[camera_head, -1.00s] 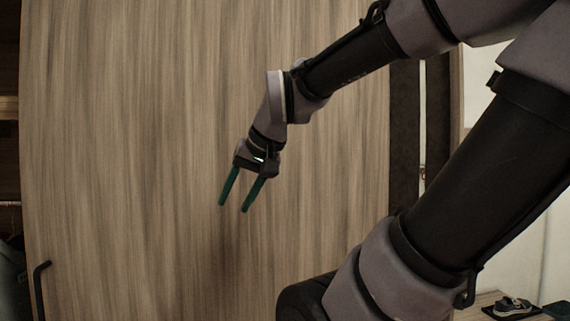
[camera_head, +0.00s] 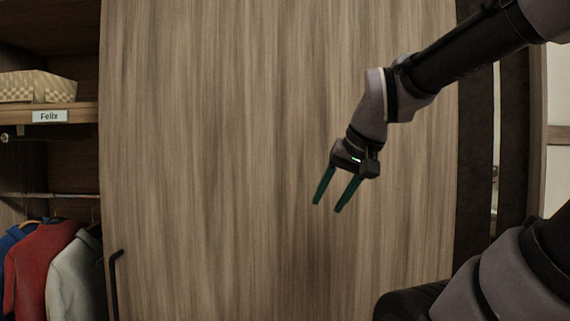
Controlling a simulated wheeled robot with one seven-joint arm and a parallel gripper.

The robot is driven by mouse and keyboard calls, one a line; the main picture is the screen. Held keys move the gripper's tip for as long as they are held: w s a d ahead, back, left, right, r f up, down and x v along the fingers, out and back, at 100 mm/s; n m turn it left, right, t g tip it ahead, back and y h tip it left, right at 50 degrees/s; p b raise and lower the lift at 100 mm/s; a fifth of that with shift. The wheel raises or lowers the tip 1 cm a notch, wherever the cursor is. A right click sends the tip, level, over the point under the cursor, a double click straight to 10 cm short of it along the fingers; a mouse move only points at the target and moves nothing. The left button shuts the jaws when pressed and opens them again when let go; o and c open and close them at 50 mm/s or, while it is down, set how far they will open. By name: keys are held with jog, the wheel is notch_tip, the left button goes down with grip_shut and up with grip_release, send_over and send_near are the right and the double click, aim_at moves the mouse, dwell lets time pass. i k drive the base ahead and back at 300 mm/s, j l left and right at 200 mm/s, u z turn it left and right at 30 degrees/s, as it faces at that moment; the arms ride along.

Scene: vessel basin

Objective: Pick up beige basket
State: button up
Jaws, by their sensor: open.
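The beige basket (camera_head: 38,86) has a woven checkered pattern and sits on a wooden shelf at the upper left. Its left part is cut off by the picture edge. My gripper (camera_head: 328,207) is right of centre, in front of a wooden door panel, far to the right of the basket. Its two green fingers are apart and point down, with nothing between them.
The wooden shelf (camera_head: 82,115) has a label reading "Felix" (camera_head: 50,116). Blue, red (camera_head: 38,268) and grey (camera_head: 76,278) clothes hang below it. The large wooden door (camera_head: 210,130), with a dark handle (camera_head: 114,285), fills the middle.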

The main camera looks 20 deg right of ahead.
aim_at(31, 87)
jog(key=u, duration=1.3)
jog(key=i+j+z, duration=0.15)
jog(key=z, duration=0.65)
jog(key=i+j+z, duration=0.15)
jog(key=j, duration=0.2)
jog(key=i+j+z, duration=0.15)
jog(key=j, duration=0.25)
jog(key=i+j+z, duration=0.1)
jog(key=j, duration=0.3)
jog(key=i+j+z, duration=0.15)
jog(key=j, duration=0.3)
